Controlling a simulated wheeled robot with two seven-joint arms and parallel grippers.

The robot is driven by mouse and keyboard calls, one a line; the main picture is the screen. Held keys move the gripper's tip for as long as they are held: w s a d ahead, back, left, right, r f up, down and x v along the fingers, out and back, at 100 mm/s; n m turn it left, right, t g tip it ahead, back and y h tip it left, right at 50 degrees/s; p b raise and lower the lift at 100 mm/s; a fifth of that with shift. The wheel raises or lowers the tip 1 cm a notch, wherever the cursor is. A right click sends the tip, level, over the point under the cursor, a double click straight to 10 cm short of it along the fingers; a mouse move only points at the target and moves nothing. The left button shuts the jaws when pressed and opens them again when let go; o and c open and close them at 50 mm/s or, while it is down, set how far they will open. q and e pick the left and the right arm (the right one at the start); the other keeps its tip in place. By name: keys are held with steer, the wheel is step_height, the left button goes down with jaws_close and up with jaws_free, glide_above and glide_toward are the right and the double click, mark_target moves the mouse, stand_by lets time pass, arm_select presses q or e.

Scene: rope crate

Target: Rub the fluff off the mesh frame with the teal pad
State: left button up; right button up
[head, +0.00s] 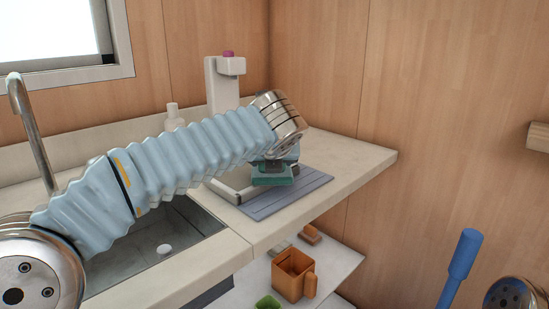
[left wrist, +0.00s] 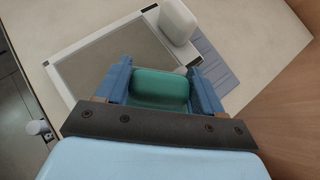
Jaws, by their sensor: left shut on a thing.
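My left gripper (left wrist: 160,90) is shut on the teal pad (left wrist: 160,88), which sits between its two blue fingers. In the head view the gripper (head: 274,166) points down at the counter, with the pad (head: 272,178) beneath it. The mesh frame, a pale rim around grey mesh (left wrist: 115,55), lies just beyond the pad in the left wrist view. In the head view its white rim (head: 228,192) shows partly behind my arm. The pad is at the frame's near edge; I cannot tell whether it touches. No fluff can be made out. My right gripper is not in view.
A ribbed grey-blue mat (head: 295,196) lies by the frame. A sink (head: 160,265) is at the left, with a tap (head: 32,125). A white dispenser (head: 222,85) stands behind. A wooden wall bounds the right.

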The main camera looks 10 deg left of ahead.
arm_select(q)
steer(key=shift+w+f, duration=0.1)
steer(key=shift+f, duration=0.1)
steer(key=shift+w+d, duration=0.85)
steer(key=shift+w, duration=0.3)
steer(key=shift+r, duration=2.7)
